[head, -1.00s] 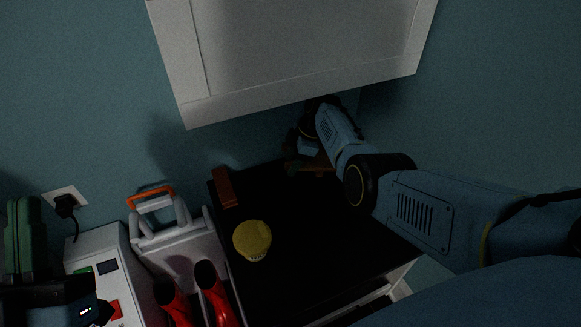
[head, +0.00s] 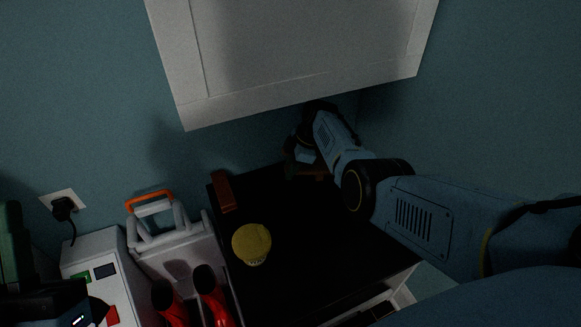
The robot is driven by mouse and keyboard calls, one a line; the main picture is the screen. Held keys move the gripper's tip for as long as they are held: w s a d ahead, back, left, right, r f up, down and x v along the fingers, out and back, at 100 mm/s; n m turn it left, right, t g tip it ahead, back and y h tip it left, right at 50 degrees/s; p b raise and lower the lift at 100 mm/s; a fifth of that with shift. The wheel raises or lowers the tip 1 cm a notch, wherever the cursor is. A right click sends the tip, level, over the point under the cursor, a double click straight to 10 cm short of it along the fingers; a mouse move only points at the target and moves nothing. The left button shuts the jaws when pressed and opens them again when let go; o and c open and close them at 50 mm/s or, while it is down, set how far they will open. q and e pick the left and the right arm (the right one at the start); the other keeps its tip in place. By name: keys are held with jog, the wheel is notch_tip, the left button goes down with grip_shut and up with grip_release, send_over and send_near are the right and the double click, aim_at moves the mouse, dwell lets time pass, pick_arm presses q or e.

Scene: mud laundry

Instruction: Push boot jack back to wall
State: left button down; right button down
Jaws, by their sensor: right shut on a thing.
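My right gripper (head: 301,160) is at the back of the black top (head: 310,240), close to the wall corner under the white cabinet. It is shut on a brown wooden piece (head: 318,177), which looks like the boot jack. My gripper and forearm hide much of this piece, and I cannot tell whether it touches the wall. My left gripper (head: 88,314) is a dark, partly cut-off shape at the lower left; its jaws cannot be made out.
A yellow-lidded round tin (head: 252,243) and a reddish-brown block (head: 222,190) stand on the black top. The white cabinet (head: 300,60) overhangs the back. Red boots (head: 212,298) and a grey-white carrier with an orange handle (head: 170,235) are at left.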

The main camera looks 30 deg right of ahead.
jog(key=shift+w+a+r+p, duration=0.1)
jog(key=shift+a+p, duration=0.55)
jog(key=shift+a, duration=0.55)
pick_arm(q)
jog(key=shift+w+f+g+y+p, duration=0.35)
jog(key=shift+w+f+g, duration=0.5)
jog(key=shift+g, duration=0.55)
pick_arm(e)
jog(key=shift+w+a, duration=0.15)
jog(key=shift+a, duration=0.9)
jog(key=c, duration=1.1)
grip_release()
jog(key=shift+w, duration=0.1)
pick_arm(q)
jog(key=shift+w, duration=0.1)
pick_arm(e)
jog(key=shift+d, duration=0.1)
